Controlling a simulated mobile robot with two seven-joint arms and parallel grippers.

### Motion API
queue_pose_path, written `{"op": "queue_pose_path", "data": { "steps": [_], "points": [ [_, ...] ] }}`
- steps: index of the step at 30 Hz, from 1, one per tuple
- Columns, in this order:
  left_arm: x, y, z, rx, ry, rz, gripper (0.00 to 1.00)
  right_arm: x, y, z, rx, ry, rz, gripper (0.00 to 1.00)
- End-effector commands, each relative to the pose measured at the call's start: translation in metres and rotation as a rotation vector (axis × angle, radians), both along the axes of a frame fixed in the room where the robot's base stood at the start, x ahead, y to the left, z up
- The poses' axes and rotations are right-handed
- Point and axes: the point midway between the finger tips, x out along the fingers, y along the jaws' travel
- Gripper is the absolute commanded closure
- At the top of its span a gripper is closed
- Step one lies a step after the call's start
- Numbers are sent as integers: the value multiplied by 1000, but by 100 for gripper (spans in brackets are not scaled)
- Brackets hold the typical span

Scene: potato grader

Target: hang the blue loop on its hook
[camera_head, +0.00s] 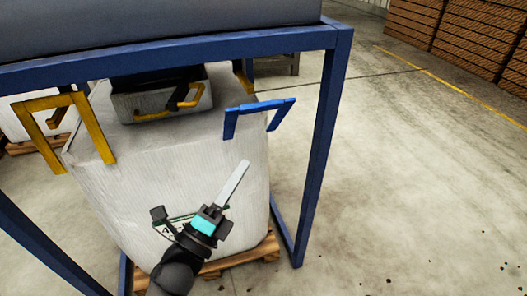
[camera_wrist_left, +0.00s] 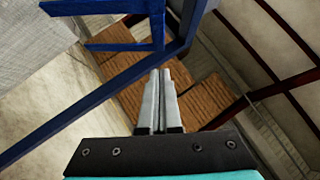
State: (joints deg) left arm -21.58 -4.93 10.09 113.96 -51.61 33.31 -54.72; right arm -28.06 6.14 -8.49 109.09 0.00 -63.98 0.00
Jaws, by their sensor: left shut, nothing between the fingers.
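The blue loop (camera_head: 262,104) stands up from the near right top corner of a white bulk bag (camera_head: 170,165), left of the blue frame's right post. It also shows in the left wrist view (camera_wrist_left: 157,25), at the upper left of the fingers. My left gripper (camera_head: 243,166) is in front of the bag, below the loop in the picture. Its fingers are shut and empty, and apart from the loop. They also show shut in the left wrist view (camera_wrist_left: 160,73). I cannot make out the loop's hook. My right gripper is not in view.
The blue frame (camera_head: 318,140) surrounds the bag, with a beam above it. Yellow loops (camera_head: 92,128) stand at other corners. A grey chute (camera_head: 140,105) with a yellow handle sits over the bag. A wooden pallet (camera_head: 262,252) lies beneath. Floor to the right is clear.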

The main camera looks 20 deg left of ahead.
Motion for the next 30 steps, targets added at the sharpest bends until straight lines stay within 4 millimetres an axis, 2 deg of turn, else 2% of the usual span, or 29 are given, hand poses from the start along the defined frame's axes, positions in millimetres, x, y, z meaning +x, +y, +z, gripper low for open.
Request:
{"op": "queue_pose_path", "data": {
  "steps": [1, 3, 11, 14, 28, 30],
  "points": [
    [-2, 2, -12, 20, -19, 9, 100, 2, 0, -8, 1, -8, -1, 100],
    [-4, 3, -16, 43, -41, 16, 100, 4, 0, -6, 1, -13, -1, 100],
    [-3, 3, -15, 77, -70, 25, 100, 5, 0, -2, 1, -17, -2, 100],
    [7, 0, -9, 76, -71, 23, 100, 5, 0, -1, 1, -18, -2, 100],
    [80, -22, 26, 76, -70, 24, 100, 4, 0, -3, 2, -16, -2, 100],
    [88, -18, 32, 79, -69, 25, 100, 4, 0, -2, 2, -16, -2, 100]
  ]
}}
